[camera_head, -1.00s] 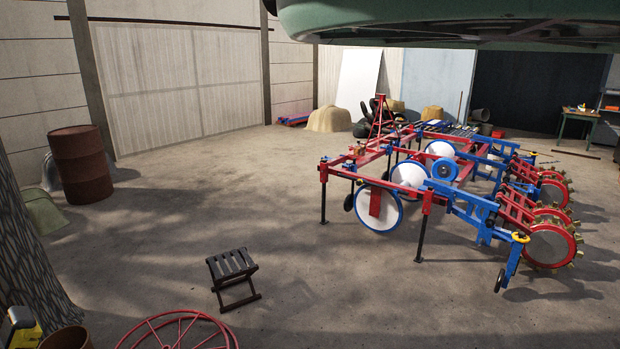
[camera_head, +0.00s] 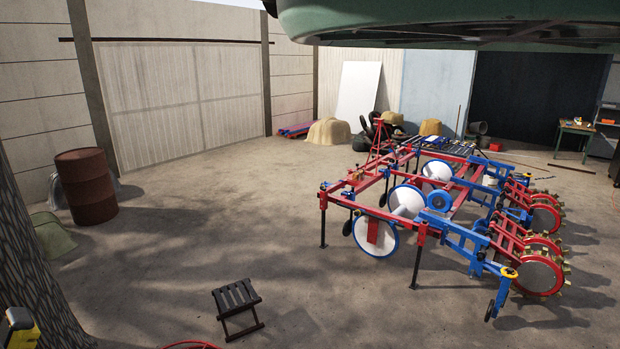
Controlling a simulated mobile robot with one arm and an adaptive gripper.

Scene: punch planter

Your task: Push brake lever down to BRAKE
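The punch planter (camera_head: 420,215), with a red and blue frame, white discs and toothed wheels, stands on the concrete floor at the right of the head view. I cannot make out a brake lever or a BRAKE marking on it at this distance. My gripper is not in view.
A folding stool (camera_head: 238,308) stands on the floor in front. A rusty barrel (camera_head: 87,186) stands at the left, near a tree trunk (camera_head: 38,265). A workbench (camera_head: 574,138) is at the back right. The floor between the barrel and the planter is clear.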

